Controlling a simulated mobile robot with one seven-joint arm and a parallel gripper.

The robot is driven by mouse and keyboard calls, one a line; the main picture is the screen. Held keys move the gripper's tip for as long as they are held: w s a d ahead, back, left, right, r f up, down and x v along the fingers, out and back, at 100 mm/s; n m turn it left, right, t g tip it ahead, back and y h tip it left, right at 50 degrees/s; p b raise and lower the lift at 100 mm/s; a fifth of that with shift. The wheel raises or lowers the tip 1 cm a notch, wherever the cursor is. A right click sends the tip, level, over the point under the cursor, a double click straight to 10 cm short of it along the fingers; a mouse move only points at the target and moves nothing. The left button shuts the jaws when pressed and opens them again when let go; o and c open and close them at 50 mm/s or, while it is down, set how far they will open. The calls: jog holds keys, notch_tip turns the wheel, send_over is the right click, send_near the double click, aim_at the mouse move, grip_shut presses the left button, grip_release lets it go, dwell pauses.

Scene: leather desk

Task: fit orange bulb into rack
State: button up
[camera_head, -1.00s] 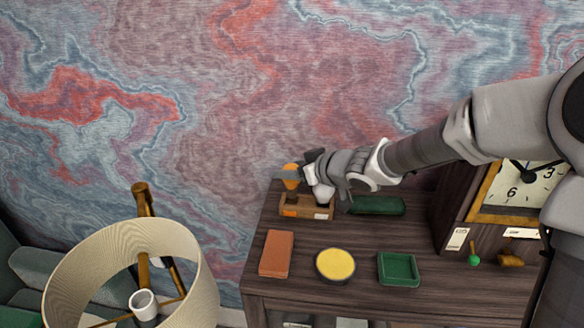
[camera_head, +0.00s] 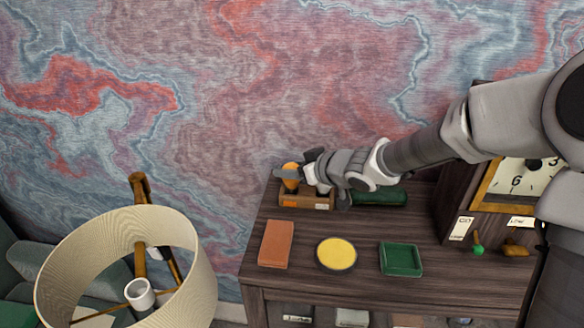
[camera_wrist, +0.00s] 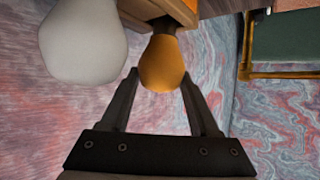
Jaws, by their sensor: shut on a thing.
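The orange bulb (camera_head: 291,170) is upright at the left part of the small wooden rack (camera_head: 306,202) at the back left of the desk. My gripper (camera_wrist: 160,76) is shut on the orange bulb, with one finger on each side of its round glass in the wrist view (camera_wrist: 163,66). The bulb's dark neck meets or nearly meets the rack's wood (camera_wrist: 182,10); I cannot tell if it is fully seated. A white bulb (camera_wrist: 82,42) is beside it, at the rack's right part; my gripper mostly hides it in the head view.
A green case (camera_head: 382,197) lies right of the rack. In front are a brown-orange block (camera_head: 276,244), a yellow disc (camera_head: 336,253) and a green tray (camera_head: 401,259). A clock (camera_head: 518,187) stands at the right. A lampshade (camera_head: 195,262) is left of the desk.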

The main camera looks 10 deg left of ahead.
jog(key=o, duration=1.4)
jog(key=shift+o, duration=0.2)
jog(key=shift+r, duration=0.1)
notch_tip(320, 180, up, 9)
jog(key=p, duration=1)
